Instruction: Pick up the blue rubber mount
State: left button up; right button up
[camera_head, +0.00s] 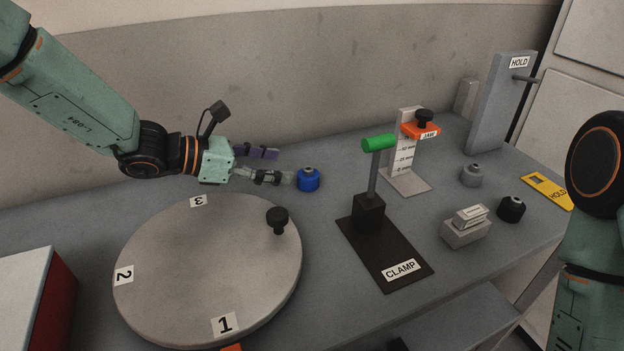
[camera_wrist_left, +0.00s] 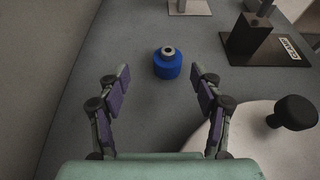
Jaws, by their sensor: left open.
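The blue rubber mount (camera_head: 308,181) stands upright on the grey bench, behind the round turntable in the head view. It is a short blue cylinder with a grey metal top. My left gripper (camera_head: 279,166) is open and empty, just left of the mount and pointing toward it. In the left wrist view the mount (camera_wrist_left: 167,64) lies ahead of the open fingers (camera_wrist_left: 164,82), near the middle between them and beyond their tips. The fingers do not appear to touch it. My right gripper is out of view; only part of my right arm shows at the right edge.
The numbered turntable (camera_head: 205,270) with a black knob (camera_head: 277,218) lies in front of the gripper. A clamp (camera_head: 385,252) with a green handle stands to the right. Behind it is a gauge stand with an orange jaw (camera_head: 420,130). Grey and black mounts stand farther right.

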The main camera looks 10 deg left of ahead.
aim_at(305, 173)
pick_arm(q)
jog(key=shift+w, duration=0.1)
jog(key=d, duration=0.2)
jog(key=shift+w+d+f+b, duration=0.2)
jog(key=shift+d+f+b, duration=0.1)
jog(key=shift+d+b, duration=0.05)
jog(key=shift+w+d+f, duration=0.15)
jog(key=shift+f, duration=0.05)
jog(key=x, duration=0.2)
jog(key=b+x, duration=0.1)
jog(key=x, duration=0.1)
jog(key=shift+s+f, duration=0.2)
jog(key=shift+s, duration=0.05)
jog(key=shift+w+d+f+b, duration=0.1)
jog(key=shift+w+d+b, duration=0.2)
jog(key=shift+d, duration=0.1)
jog(key=shift+a, duration=0.25)
jog(key=shift+d, duration=0.15)
jog(key=c, duration=1.3)
